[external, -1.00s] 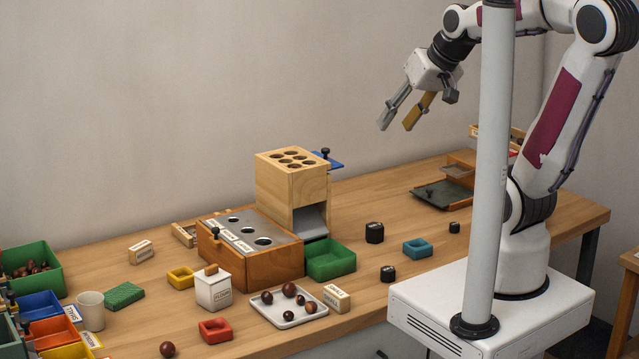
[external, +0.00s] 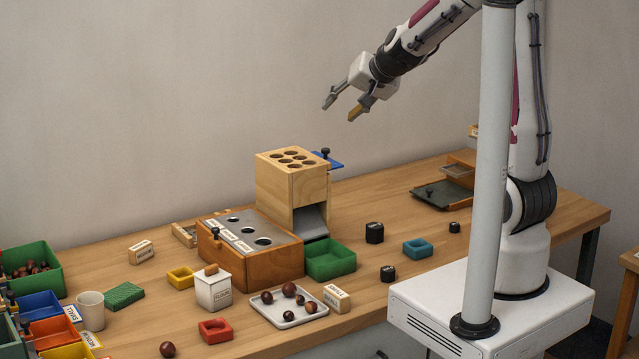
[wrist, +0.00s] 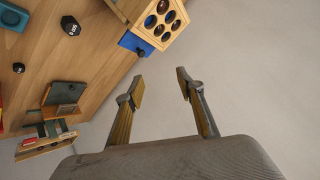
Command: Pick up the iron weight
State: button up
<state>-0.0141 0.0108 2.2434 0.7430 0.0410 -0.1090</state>
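Three black iron weights stand on the wooden table: the largest (external: 374,232) right of the green tray, one (external: 388,273) nearer the front edge, and a small one (external: 454,227) further right. In the wrist view the large weight (wrist: 70,25) and a smaller weight (wrist: 18,67) show at the upper left. My gripper (external: 341,110) is open and empty, high above the table and above the wooden block with holes. Its two fingers (wrist: 160,85) are spread apart in the wrist view, touching nothing.
The wooden block with holes (external: 278,188) rises behind the green tray (external: 331,262). A teal square dish (external: 417,249) sits between the weights. A dark tray (external: 440,195) lies at the back right. A white tray of chestnuts (external: 266,311) is near the front edge.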

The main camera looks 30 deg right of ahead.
jog(key=w+d+f+m+h, duration=0.3)
jog(key=w+d+f, duration=0.2)
jog(key=w+f, duration=0.1)
jog(key=m+g+h, duration=0.8)
jog(key=g+h, duration=0.1)
jog(key=h, duration=0.1)
send_near(454, 228)
jog(key=shift+w+d+r, duration=0.2)
jog(key=shift+w+d, duration=0.45)
jog(key=shift+w, duration=0.3)
jog(key=shift+s+d+f+g, duration=0.1)
jog(key=shift+s+f+g, duration=0.1)
jog(key=shift+s+g, duration=0.25)
jog(key=shift+x, duration=1.3)
jog(key=shift+d, duration=0.1)
